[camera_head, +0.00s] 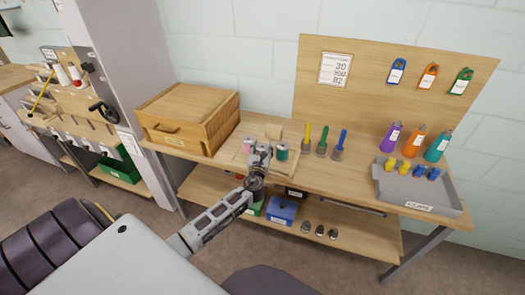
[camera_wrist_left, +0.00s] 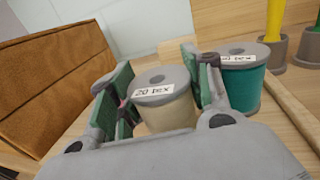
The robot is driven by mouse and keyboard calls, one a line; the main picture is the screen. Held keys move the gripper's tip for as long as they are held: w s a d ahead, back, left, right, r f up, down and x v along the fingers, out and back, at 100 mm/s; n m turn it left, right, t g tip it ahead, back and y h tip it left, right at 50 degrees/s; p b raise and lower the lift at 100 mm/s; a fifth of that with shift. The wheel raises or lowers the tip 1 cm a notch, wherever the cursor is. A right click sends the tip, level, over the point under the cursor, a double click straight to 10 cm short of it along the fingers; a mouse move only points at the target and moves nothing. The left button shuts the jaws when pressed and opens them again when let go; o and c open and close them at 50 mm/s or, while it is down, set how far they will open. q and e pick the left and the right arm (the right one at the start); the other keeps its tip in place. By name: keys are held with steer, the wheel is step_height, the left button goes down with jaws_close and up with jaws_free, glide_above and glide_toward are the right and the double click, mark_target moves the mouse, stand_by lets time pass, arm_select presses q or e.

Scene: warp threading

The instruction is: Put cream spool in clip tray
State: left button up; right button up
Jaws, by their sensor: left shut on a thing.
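The cream spool (camera_wrist_left: 170,112), with a grey top and a "20 tex" label, stands upright between the fingers of my left gripper (camera_head: 261,154) in the left wrist view. The gripper is shut on it, at the work table between the wooden box and the upright tools. In the head view the gripper mostly hides the spool. I cannot tell whether it still rests on the surface. The clip tray (camera_head: 419,205) is a grey labelled tray at the table's right end, holding several yellow and blue clips. My right gripper is not in view.
A teal spool (camera_wrist_left: 241,82) stands close beside the right finger; it also shows in the head view (camera_head: 282,153). A wooden box (camera_head: 190,118) is at the left. Yellow, green and blue tools (camera_head: 321,143) and several bottles (camera_head: 415,141) stand towards the tray.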

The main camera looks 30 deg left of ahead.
arm_select(q)
steer(key=shift+f, duration=0.35)
arm_select(e)
steer(key=shift+w+d+f, duration=0.1)
steer(key=shift+d, duration=1)
arm_select(q)
steer(key=o, duration=1.1)
steer(key=shift+c, duration=0.2)
arm_select(e)
steer(key=shift+w+a, duration=0.15)
steer(key=shift+a, duration=0.85)
